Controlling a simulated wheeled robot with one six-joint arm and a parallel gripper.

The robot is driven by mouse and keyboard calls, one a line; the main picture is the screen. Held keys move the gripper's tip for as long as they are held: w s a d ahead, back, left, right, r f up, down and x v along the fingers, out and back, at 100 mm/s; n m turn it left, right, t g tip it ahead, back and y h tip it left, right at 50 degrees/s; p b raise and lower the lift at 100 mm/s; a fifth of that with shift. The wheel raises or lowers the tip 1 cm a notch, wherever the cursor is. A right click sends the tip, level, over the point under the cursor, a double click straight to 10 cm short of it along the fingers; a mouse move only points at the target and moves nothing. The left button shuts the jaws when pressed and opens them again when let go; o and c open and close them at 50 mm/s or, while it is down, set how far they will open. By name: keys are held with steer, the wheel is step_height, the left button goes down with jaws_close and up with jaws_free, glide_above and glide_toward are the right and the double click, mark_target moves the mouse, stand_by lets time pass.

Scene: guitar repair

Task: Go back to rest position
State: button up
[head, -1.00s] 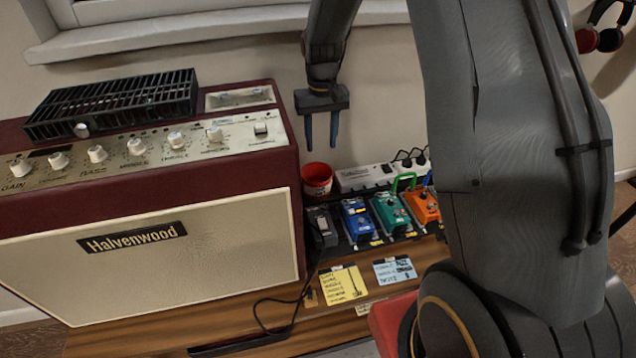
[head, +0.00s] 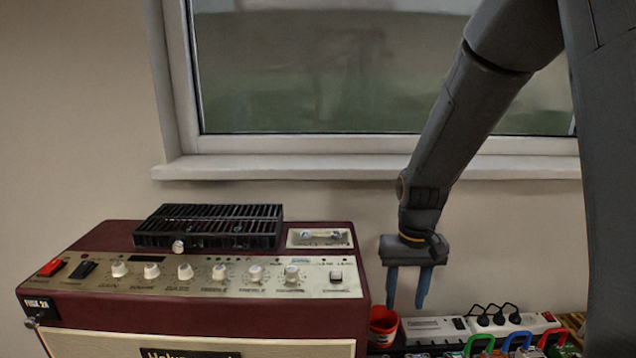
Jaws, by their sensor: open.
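My gripper (head: 407,290) hangs from my arm with its two fingers pointing down and apart. It is open, and nothing shows between the fingers. It is in the head view, just right of the amplifier and close above the red cup (head: 383,322) in the picture. Whether the fingertips touch the cup or only overlap it in the picture I cannot tell.
A maroon Halvenwood amplifier (head: 100,324) stands at left with a black slatted unit (head: 209,227) on top. A white power strip (head: 432,327) with black plugs lies at lower right, behind coloured pedal handles. A window (head: 320,75) is behind my arm.

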steer(key=s+r+p, duration=0.1)
steer(key=s+r, duration=0.2)
steer(key=s, duration=1.3)
